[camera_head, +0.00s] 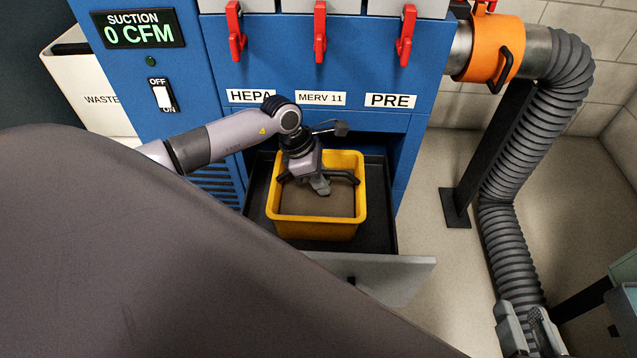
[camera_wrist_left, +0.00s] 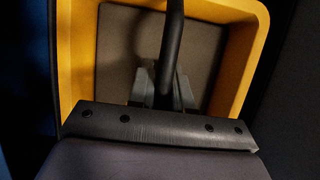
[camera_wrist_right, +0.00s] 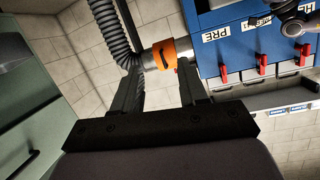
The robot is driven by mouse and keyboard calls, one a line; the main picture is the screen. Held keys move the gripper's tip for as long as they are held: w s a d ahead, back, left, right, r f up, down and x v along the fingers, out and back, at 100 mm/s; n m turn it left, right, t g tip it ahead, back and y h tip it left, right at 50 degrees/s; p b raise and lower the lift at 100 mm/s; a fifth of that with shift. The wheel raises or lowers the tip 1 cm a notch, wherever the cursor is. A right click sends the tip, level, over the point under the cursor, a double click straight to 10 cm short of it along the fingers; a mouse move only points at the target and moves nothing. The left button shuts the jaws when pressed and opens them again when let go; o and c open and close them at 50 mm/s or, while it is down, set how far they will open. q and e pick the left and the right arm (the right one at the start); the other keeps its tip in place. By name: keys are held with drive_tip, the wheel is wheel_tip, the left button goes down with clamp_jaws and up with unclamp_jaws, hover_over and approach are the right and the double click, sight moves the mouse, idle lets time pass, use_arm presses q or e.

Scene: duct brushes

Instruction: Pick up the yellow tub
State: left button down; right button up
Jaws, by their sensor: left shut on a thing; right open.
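The yellow tub (camera_head: 316,228) sits upright in the open black-lined drawer (camera_head: 385,225) of the blue cabinet. Its inside looks grey-brown, and a dark handle bar (camera_head: 342,177) crosses over its top. My left gripper (camera_head: 320,186) points down over the tub and is shut on this bar. In the left wrist view the bar (camera_wrist_left: 172,40) runs between the fingers (camera_wrist_left: 162,88), with the tub's yellow wall (camera_wrist_left: 241,60) around. My right gripper (camera_head: 528,335) is open and empty at the lower right, far from the tub; its fingers also show in the right wrist view (camera_wrist_right: 160,95).
Blue cabinet (camera_head: 310,55) with red latches stands behind the drawer. A grey ribbed duct (camera_head: 510,235) with an orange collar (camera_head: 492,48) runs down at right, beside a black post (camera_head: 490,150). A white waste bin (camera_head: 92,90) stands at left.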

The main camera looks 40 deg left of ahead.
use_arm(q)
drive_tip(key=shift+r, duration=0.1)
drive_tip(key=shift+r+p, duration=0.45)
drive_tip(key=shift+r, duration=0.05)
drive_tip(key=shift+r+p, duration=0.3)
drive_tip(key=shift+r, duration=0.2)
drive_tip(key=s+d+p, duration=0.2)
drive_tip(key=s, duration=0.2)
wheel_tip(320, 180, up, 23)
drive_tip(key=p, duration=1.1)
drive_tip(key=shift+w+r, duration=0.2)
drive_tip(key=shift+w, duration=0.1)
use_arm(e)
drive_tip(key=d+h, duration=0.1)
drive_tip(key=s+d+r+g+h, duration=0.1)
drive_tip(key=d, duration=0.1)
drive_tip(key=s+d+g+h, duration=0.1)
drive_tip(key=d, duration=0.1)
drive_tip(key=shift+s+r+m, duration=0.1)
drive_tip(key=shift+r+m, duration=0.05)
drive_tip(key=shift+m, duration=0.15)
